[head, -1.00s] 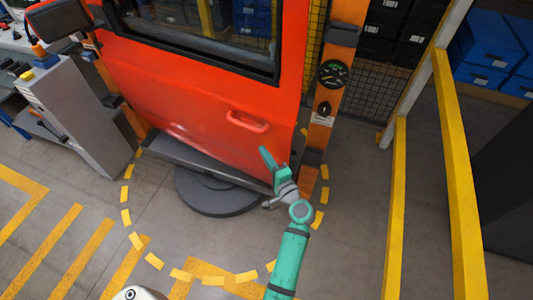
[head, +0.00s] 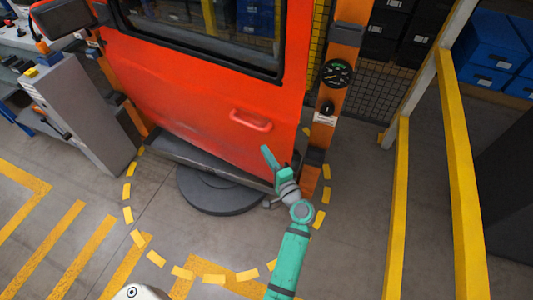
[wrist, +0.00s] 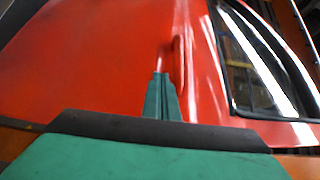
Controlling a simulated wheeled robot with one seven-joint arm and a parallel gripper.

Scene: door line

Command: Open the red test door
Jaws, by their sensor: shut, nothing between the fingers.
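The red test door (head: 200,95) stands in an orange frame (head: 325,125), and it looks closed. Its red handle (head: 250,121) is on the lower right part of the door, below the window. My green gripper (head: 266,150) is shut and empty, just below and right of the handle in the head view. In the wrist view the shut fingertips (wrist: 160,78) point at the door, just beside the lower end of the handle (wrist: 177,62). I cannot tell whether they touch the door.
A round dark base (head: 215,192) sits under the door. A grey cabinet (head: 80,110) stands at the left. Yellow railings (head: 460,170) stand at the right. Yellow dashes (head: 155,258) mark a curve on the floor, which is clear in front.

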